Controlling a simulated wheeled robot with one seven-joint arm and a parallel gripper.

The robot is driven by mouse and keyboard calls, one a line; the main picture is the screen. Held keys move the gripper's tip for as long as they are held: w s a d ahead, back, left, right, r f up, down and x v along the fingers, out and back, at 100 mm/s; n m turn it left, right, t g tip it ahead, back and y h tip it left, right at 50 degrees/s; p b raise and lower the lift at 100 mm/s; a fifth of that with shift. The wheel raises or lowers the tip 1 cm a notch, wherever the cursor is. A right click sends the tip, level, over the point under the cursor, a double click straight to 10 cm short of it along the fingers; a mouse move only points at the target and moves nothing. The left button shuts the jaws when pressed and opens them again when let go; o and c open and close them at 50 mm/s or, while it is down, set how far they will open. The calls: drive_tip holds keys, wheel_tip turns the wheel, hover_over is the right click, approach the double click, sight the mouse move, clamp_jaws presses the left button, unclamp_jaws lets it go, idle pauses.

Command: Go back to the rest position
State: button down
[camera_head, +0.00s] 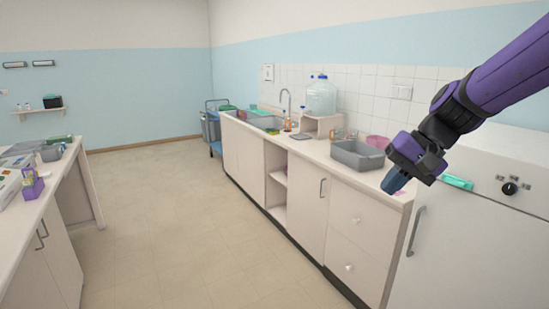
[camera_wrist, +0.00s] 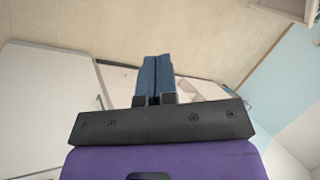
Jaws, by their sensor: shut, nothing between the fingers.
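My gripper (camera_head: 394,182) is at the end of my purple and black arm, at the right of the head view. Its blue fingers point down and to the left, in front of the right end of the long counter. In the wrist view the two blue fingers (camera_wrist: 155,76) lie side by side with no gap, and nothing is between them. The gripper is shut and empty. I cannot tell how far the fingertips are from the counter.
A grey basin (camera_head: 357,154) and a pink container (camera_head: 377,141) stand near the gripper on the counter (camera_head: 318,150). A white fridge (camera_head: 470,240) is below my arm. A large water bottle (camera_head: 321,96) stands further back. The floor (camera_head: 180,220) between the counters is clear.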

drive_tip(key=s+d+r+n+t+h, duration=0.1)
drive_tip(key=s+d+r+h, duration=0.1)
drive_tip(key=s, duration=0.8)
drive_tip(key=s+d+r+n+t+h, duration=0.2)
drive_tip(key=s+d, duration=0.3)
drive_tip(key=s, duration=0.4)
drive_tip(key=shift+s+d+t+h, duration=0.15)
drive_tip(key=shift+s+t+h, duration=0.2)
drive_tip(key=shift+h, duration=0.55)
drive_tip(key=c, duration=1.8)
unclamp_jaws()
drive_tip(key=shift+c, duration=0.2)
